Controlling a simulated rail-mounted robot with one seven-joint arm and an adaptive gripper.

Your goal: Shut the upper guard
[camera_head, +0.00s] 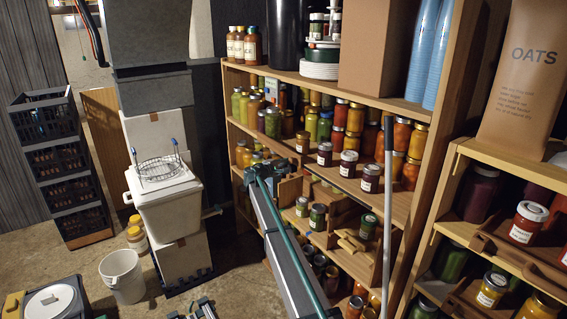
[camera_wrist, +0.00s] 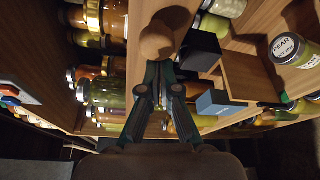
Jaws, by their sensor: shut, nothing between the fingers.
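In the wrist view my gripper (camera_wrist: 161,68) has its two dark green fingers together and holds nothing. A round wooden knob (camera_wrist: 157,40) is just past the fingertips; I cannot tell whether they touch it. A wooden board (camera_wrist: 160,10) runs behind the knob, between jars on both sides. I cannot tell for sure whether this board is the upper guard. In the head view my arm reaches the left part of the jar shelf, and the gripper there is hard to make out. Small wooden parts (camera_head: 290,188) show on the middle shelf beside it.
The jar shelf (camera_head: 232,125) holds many glass jars close to my arm. A labelled pear jar (camera_wrist: 291,49) and dark blocks (camera_wrist: 200,50) are right of the fingers. A pale pole (camera_head: 388,200) stands before the shelf. A white bucket (camera_head: 122,275) is on the floor at left.

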